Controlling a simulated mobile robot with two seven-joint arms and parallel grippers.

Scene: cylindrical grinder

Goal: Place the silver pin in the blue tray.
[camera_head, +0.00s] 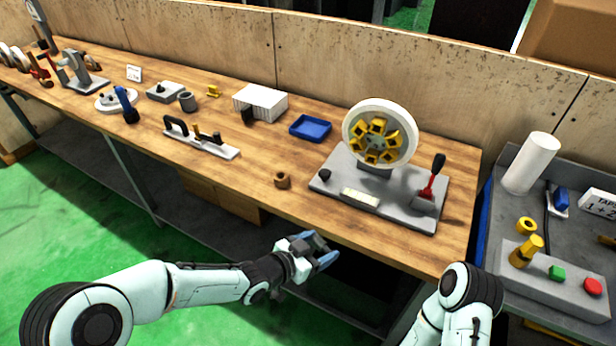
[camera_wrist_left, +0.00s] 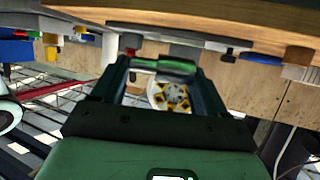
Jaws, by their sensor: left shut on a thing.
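The blue tray (camera_head: 310,127) lies on the wooden bench, left of the grinder wheel, and looks empty. My left gripper (camera_head: 321,250) is in front of the bench's front edge, short of the tray. In the left wrist view a short, shiny cylinder, the silver pin (camera_wrist_left: 164,65), sits crosswise between the two fingers, with greenish reflections on it. My left gripper is shut on it. In the head view the pin is too small to make out. Only a link of my right arm shows at the lower right; its gripper is out of view.
The grinder wheel (camera_head: 379,132) stands on a grey base with a red lever (camera_head: 428,187), right of the tray. A small brown ring (camera_head: 282,180) lies near the front edge. A white ribbed block (camera_head: 262,102) stands left of the tray. Bare bench lies before the tray.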

